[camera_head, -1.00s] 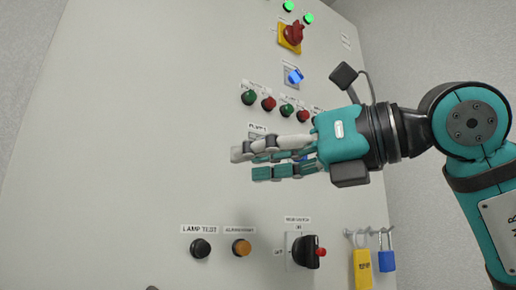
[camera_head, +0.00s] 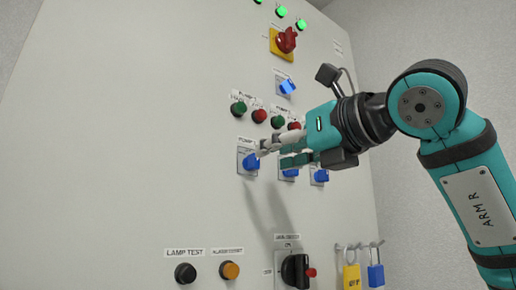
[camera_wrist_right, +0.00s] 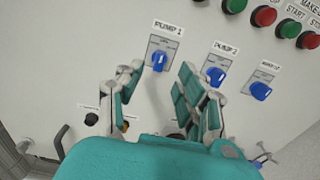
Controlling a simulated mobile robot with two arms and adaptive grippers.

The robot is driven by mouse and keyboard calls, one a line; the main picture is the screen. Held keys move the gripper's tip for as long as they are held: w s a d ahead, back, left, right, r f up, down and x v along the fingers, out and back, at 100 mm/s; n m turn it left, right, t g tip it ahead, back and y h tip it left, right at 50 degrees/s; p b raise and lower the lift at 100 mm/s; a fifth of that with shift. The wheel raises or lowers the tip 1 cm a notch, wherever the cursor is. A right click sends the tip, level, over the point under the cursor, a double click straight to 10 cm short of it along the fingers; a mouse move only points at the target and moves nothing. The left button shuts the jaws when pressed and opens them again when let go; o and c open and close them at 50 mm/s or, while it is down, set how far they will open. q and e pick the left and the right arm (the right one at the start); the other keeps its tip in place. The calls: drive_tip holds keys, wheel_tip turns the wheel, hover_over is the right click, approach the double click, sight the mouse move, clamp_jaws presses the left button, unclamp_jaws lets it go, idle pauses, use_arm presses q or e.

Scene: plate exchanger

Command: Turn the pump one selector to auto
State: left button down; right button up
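The pump 1 selector is a blue knob (camera_head: 251,161) on a grey plate under a PUMP 1 label, on the light panel. It also shows in the right wrist view (camera_wrist_right: 159,61), its handle near upright. My right gripper (camera_head: 275,153) is just right of this knob in the head view, its fingertips close to it. In the right wrist view the gripper (camera_wrist_right: 157,88) has its fingers spread, with a clear gap and the knob beyond it. Nothing is held, and I cannot tell whether a fingertip touches the knob. My left gripper is out of view.
Pump 2 (camera_wrist_right: 216,76) and make-up (camera_wrist_right: 261,91) selectors sit to the right. Green and red buttons (camera_head: 259,116) are above. Lamp test (camera_head: 185,273), an orange button (camera_head: 229,270) and a black rotary switch (camera_head: 294,270) are below. Padlocks (camera_head: 351,276) hang at lower right.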

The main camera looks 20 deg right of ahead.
sight(257, 160)
drive_tip(key=p+x, duration=0.1)
drive_tip(key=x, duration=0.4)
drive_tip(key=shift+w+a+p, duration=0.15)
drive_tip(key=shift+w+p, duration=0.2)
drive_tip(key=shift+s, duration=0.1)
clamp_jaws()
